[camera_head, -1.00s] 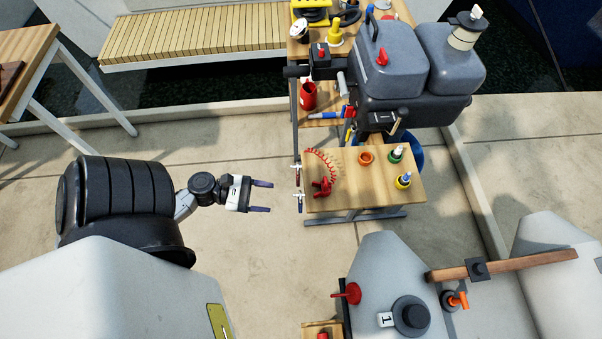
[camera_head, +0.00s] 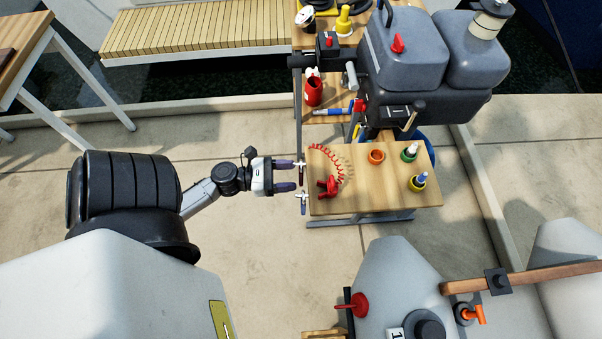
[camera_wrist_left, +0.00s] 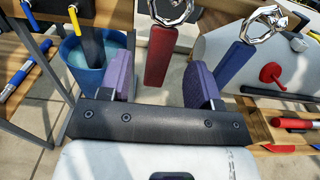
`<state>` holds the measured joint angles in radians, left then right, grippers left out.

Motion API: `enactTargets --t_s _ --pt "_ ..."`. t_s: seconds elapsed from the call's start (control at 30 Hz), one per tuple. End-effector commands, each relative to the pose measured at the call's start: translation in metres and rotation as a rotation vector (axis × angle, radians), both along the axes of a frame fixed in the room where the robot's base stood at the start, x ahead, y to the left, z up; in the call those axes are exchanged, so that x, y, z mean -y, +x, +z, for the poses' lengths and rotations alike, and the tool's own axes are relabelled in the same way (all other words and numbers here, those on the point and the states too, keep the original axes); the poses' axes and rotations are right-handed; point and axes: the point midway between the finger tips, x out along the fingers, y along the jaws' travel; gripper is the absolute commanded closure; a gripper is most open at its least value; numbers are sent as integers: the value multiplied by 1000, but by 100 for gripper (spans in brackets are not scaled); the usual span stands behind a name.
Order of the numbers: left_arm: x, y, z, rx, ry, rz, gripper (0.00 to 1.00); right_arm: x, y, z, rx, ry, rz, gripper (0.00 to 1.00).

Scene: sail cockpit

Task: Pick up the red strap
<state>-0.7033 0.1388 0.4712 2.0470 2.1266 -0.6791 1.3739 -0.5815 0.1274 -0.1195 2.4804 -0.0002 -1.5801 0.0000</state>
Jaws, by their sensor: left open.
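The red strap (camera_wrist_left: 161,55) hangs from a metal shackle in the left wrist view. In the head view it is a small dark red piece (camera_head: 301,179) at the left edge of the small wooden table. My left gripper (camera_head: 287,175) is open, with its fingers pointing at this edge. In the left wrist view the strap shows in the gap between the purple fingertips (camera_wrist_left: 160,80), apart from both; its depth relative to them is hard to tell. A blue strap (camera_wrist_left: 235,72) hangs beside it, to the right of the right finger. My right gripper is out of view.
The wooden table (camera_head: 375,193) holds a red coiled cord (camera_head: 333,153), a red clip (camera_head: 327,187) and several small coloured pots. A blue bucket (camera_wrist_left: 85,62) shows at left in the left wrist view. A grey outboard motor (camera_head: 425,70) stands behind.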

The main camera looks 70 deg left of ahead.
Motion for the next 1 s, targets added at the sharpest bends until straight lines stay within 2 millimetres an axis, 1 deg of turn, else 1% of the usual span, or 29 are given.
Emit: enactTargets --t_s 0.17,0.37,0.5,0.63,0.87,1.0 --pt "3 8 0 1 1 -3 43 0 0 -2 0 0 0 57" --pt "10 33 2 4 4 -4 43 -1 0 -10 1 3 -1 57" --pt "15 47 3 2 3 -3 43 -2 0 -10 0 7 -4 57" --pt "17 52 3 1 0 -1 43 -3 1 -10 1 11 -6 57" --pt "17 53 3 0 0 -1 43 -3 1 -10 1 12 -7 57" --pt "17 53 3 0 0 -1 55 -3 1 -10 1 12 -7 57"
